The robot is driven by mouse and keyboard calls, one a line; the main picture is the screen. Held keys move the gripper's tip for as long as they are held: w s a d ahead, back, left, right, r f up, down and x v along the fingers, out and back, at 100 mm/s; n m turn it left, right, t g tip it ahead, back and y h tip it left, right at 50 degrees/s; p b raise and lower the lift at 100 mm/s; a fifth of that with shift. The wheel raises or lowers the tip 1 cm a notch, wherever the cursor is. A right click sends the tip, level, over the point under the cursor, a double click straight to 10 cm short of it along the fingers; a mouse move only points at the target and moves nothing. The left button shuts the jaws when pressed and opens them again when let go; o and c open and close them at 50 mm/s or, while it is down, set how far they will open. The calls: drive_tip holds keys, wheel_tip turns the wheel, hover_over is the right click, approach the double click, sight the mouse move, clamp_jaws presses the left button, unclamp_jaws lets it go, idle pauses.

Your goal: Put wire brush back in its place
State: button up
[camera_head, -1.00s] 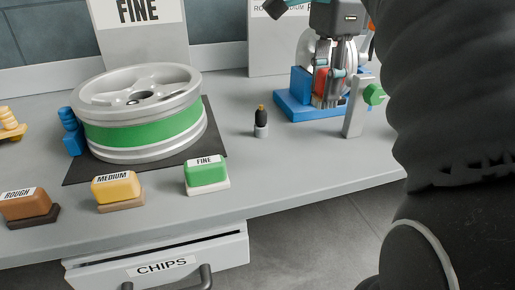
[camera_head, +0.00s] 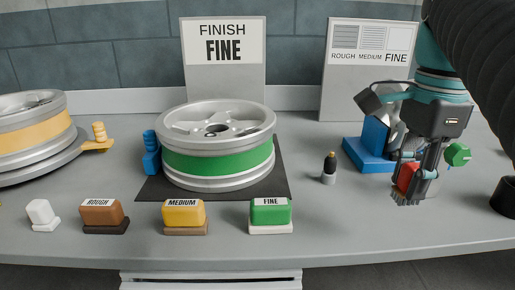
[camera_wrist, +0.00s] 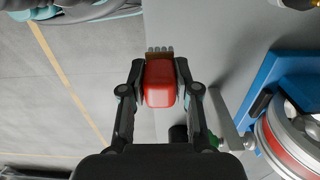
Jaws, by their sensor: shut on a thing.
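In the wrist view the red brush (camera_wrist: 161,85) sits between both fingers of my gripper (camera_wrist: 160,72), with the bristles showing beyond the fingertips. The bench's front edge runs below the brush there, with floor to its left. I cannot tell which spot is the brush's place.
A blue stand (camera_head: 362,158) and a green knob (camera_head: 458,154) are close to my gripper. A green-banded wheel (camera_head: 218,160) lies on a dark mat. Labelled rough (camera_head: 102,214), medium (camera_head: 184,215) and fine (camera_head: 270,214) blocks line the front.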

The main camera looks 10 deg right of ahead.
drive_tip(key=w+a+f, duration=0.4)
drive_tip(key=a, duration=0.1)
drive_tip(key=shift+w, duration=0.15)
drive_tip(key=shift+f+b, duration=0.35)
drive_tip(key=shift+f, duration=1.65)
drive_tip(key=shift+f, duration=0.1)
drive_tip(key=o, duration=1)
wheel_tip(320, 180, up, 12)
drive_tip(key=shift+r+p, duration=0.15)
drive_tip(key=shift+p, duration=0.5)
